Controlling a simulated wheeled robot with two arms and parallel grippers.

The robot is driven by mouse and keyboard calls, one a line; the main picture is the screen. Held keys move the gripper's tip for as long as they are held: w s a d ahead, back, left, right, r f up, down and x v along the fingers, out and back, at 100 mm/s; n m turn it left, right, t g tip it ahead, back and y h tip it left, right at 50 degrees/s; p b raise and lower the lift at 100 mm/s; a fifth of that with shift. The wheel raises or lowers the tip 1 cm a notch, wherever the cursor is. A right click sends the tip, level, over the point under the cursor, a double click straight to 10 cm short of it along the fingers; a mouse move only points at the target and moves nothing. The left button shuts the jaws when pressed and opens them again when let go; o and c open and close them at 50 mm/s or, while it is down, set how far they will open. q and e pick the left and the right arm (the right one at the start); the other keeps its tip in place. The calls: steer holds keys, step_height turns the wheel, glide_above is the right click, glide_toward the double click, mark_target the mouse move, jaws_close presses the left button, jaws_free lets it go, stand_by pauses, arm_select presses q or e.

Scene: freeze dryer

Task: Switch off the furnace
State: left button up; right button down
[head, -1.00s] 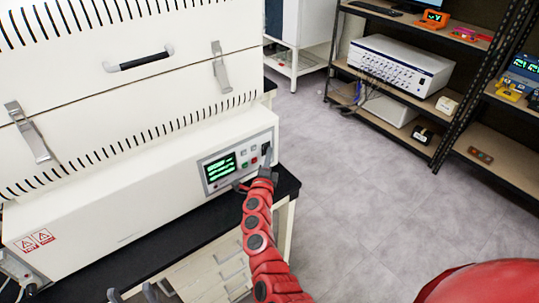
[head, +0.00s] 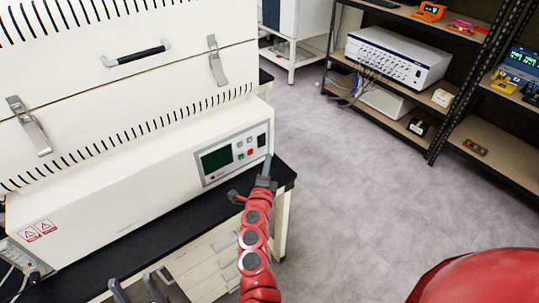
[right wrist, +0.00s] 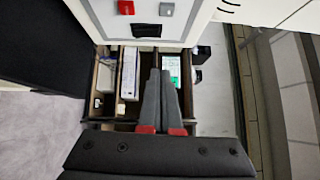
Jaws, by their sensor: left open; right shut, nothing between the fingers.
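The white furnace (head: 110,195) stands on a black bench top at the left in the head view. Its control panel (head: 234,160) is at the front right end, with a dark, unlit display (head: 216,159), small buttons and a black switch (head: 262,141) at the right. The switch also shows at the top of the right wrist view (right wrist: 147,30). My right gripper (head: 267,158) is shut and empty, just below the switch and seemingly apart from it. Its fingers also show in the wrist view (right wrist: 160,72). My left gripper (head: 136,288) is open and empty at the bottom left.
The black bench top (head: 120,240) has white drawers (head: 205,262) below it. A shelf rack (head: 445,120) with instruments stands at the back right. The grey floor (head: 350,200) between is clear.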

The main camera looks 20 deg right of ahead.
steer(key=v, duration=0.4)
steer(key=shift+r+b, duration=0.3)
steer(key=shift+r, duration=0.05)
steer(key=shift+s+d, duration=0.15)
